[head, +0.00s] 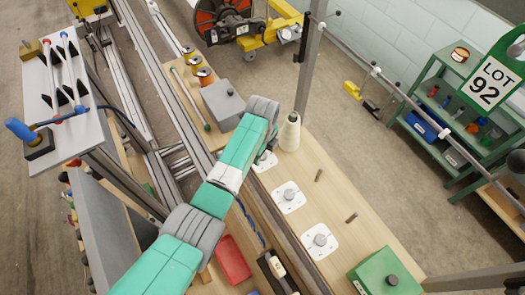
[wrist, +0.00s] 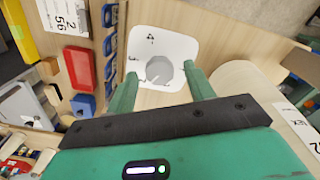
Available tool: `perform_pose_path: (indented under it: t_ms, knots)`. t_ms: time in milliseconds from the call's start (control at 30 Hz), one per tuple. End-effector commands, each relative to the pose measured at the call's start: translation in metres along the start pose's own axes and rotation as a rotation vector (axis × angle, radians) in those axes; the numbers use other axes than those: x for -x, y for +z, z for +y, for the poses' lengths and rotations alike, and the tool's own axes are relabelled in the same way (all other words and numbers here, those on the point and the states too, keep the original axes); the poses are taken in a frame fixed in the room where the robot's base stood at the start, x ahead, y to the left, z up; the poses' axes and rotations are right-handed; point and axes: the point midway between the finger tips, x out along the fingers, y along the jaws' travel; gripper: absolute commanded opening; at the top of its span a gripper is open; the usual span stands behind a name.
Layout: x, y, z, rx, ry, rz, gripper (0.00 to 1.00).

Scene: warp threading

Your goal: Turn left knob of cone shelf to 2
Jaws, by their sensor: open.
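The wooden cone shelf (head: 340,205) bears a row of white dial plates with grey knobs. In the wrist view a grey round knob (wrist: 158,74) sits on a white dial plate (wrist: 172,42); marks that look like 4 and 3 show on it, and its lower part is hidden. My gripper (wrist: 162,77) is open, its green fingers on either side of this knob; contact cannot be told. In the head view my gripper (head: 267,154) is over the shelf's far end, partly covering that plate (head: 264,163). The other knobs are the middle knob (head: 289,194) and near knob (head: 320,240).
A pale yarn cone (head: 289,133) stands close beside my gripper. Short pegs (head: 351,217) stick up from the shelf. A green box (head: 387,275) is at its near end, and a red tray (head: 232,260) lies left of the rail.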

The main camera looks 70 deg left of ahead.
Motion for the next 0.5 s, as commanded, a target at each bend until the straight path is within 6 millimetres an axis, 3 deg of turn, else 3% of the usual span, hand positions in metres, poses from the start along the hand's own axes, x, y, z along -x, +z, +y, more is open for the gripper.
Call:
perform_pose_path:
  t_ms: [333,500]
  knots:
    - [0.057,0.000,-0.001,0.000,-0.003,-0.001,0.53]
    - [0.075,0.000,0.000,0.000,-0.001,0.000,0.53]
